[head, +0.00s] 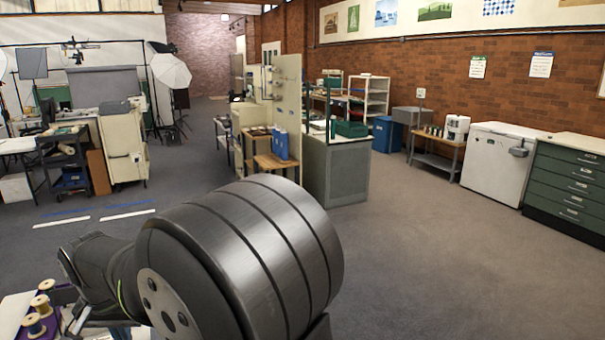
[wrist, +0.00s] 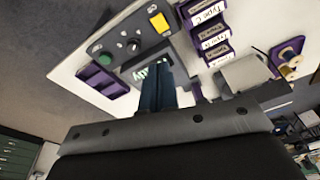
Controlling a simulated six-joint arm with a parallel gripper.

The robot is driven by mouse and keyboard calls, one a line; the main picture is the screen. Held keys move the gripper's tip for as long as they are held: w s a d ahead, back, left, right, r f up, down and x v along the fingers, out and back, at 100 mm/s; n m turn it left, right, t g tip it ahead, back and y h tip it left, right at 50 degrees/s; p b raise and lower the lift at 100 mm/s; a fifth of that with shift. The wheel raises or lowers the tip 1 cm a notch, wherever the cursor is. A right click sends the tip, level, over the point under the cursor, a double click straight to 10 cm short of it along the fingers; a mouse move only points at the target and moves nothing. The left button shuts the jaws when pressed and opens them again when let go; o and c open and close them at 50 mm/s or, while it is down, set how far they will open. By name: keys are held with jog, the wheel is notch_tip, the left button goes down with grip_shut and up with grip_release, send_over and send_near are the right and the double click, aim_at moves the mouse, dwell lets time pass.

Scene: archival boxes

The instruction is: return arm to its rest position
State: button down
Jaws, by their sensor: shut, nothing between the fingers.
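My gripper (wrist: 155,88) shows in the wrist view as dark fingers close together in front of the wide grey wrist bracket. The fingers are shut with nothing between them. They point toward a white work surface (wrist: 75,58) and overlap a grey panel in the picture; I cannot tell the gap between them. In the head view my large grey arm link fills the lower middle and hides much of the work surface. The fingers are not clear there.
Purple boxes with labels (wrist: 211,32), a yellow button (wrist: 159,22) and a spool (wrist: 288,58) lie near the gripper. More thread spools (head: 41,304) show at the head view's lower left.

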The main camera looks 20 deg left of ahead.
jog(key=shift+s+d+r+n, duration=0.25)
jog(key=shift+r+n, duration=0.2)
jog(key=shift+n, duration=0.15)
